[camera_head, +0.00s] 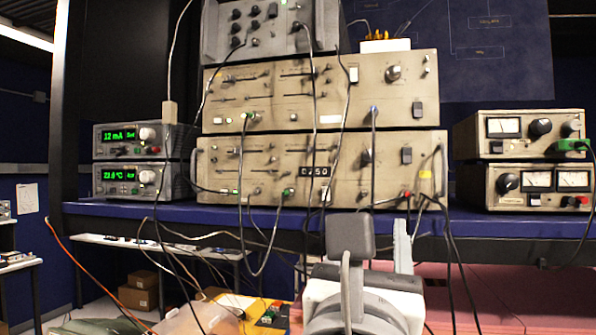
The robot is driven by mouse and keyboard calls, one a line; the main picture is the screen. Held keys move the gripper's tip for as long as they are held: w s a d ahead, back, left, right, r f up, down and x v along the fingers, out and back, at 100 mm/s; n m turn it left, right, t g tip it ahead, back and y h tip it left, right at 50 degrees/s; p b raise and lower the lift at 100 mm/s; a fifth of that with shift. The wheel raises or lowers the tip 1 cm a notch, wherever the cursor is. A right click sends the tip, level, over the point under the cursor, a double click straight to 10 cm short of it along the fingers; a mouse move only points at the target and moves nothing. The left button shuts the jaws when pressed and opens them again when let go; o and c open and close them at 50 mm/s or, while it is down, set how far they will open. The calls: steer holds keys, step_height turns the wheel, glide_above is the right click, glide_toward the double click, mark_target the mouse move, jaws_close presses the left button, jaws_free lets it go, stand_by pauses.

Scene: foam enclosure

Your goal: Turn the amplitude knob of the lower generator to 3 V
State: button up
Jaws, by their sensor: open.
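Two beige generators are stacked on the blue shelf in the middle. The lower generator (225,160) has a small dark numeric display (316,171), too small to read surely, and cables plugged into its front. A dark knob (367,157) sits right of the display, partly behind a hanging cable; its label and pointer cannot be read. The upper generator (330,104) has a clearer round knob (393,72) at its right. My gripper (380,240) is at the bottom centre, below and in front of the shelf, seen from behind. It is open, apart from the knob and holding nothing visible.
Dark cables hang before the generators and over the shelf edge (510,222). Green-display units (130,137) stand at left, and beige metered supplies (520,130) at right. A grey instrument (270,25) sits on top. A yellow board (262,322) lies low left of my arm.

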steer(key=a+r+n+t, duration=0.1)
steer(key=r, duration=0.1)
steer(key=p, duration=0.5)
glide_toward(369, 158)
steer(key=shift+y, duration=0.3)
steer(key=x, duration=0.8)
steer(key=shift+d+r, duration=0.15)
steer(key=shift+b, duration=0.3)
jaws_close()
